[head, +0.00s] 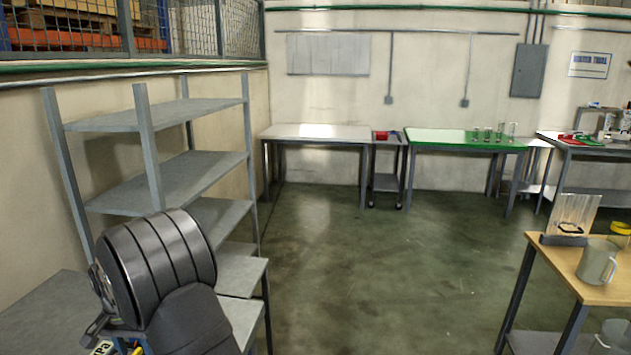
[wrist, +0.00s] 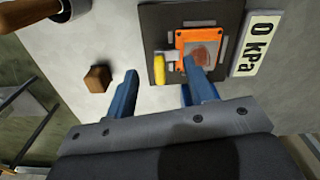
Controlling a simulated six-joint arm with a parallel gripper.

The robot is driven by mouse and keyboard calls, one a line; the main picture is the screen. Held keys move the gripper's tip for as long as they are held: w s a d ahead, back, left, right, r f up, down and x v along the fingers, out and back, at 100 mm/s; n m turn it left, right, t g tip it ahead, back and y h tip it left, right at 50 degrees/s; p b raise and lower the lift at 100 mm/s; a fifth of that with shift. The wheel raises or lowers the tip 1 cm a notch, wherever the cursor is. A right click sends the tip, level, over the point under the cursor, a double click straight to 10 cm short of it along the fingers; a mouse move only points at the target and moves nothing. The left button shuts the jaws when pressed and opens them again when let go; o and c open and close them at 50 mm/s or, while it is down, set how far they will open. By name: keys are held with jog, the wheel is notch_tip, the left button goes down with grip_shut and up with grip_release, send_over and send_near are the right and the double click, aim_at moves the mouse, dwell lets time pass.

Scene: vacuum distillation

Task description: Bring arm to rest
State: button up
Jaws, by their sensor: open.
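My gripper (wrist: 161,72) shows in the wrist view as two blue fingers spread apart, with nothing held between them. The right finger overlaps the lower edge of an orange-framed plate (wrist: 181,40) with a reddish patch; I cannot tell whether it touches. The plate is on a dark panel (wrist: 148,18). A yellow handle (wrist: 159,69) is at the panel's left side, between the fingertips in the picture. A sign reading "0 kPa" (wrist: 259,42) is on the right. In the head view my arm's dark wrist fills the lower left and mostly hides the gripper.
A small brown block (wrist: 97,78) lies left of the fingers on a pale surface. In the head view a grey shelf rack (head: 150,120) stands close behind my arm. A wooden table (head: 545,258) with a mug (head: 597,262) is at right. The floor between is clear.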

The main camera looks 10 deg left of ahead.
jog(key=shift+m, duration=0.8)
jog(key=o, duration=1.1)
jog(key=w+d+r+n, duration=0.3)
jog(key=d+r+n, duration=0.85)
jog(key=n, duration=0.55)
jog(key=f, duration=0.5)
jog(key=a+f, duration=0.1)
jog(key=f, duration=0.2)
jog(key=shift+w+a, duration=0.1)
jog(key=shift+w, duration=0.05)
notch_tip(320, 180, up, 10)
jog(key=shift+r, duration=0.1)
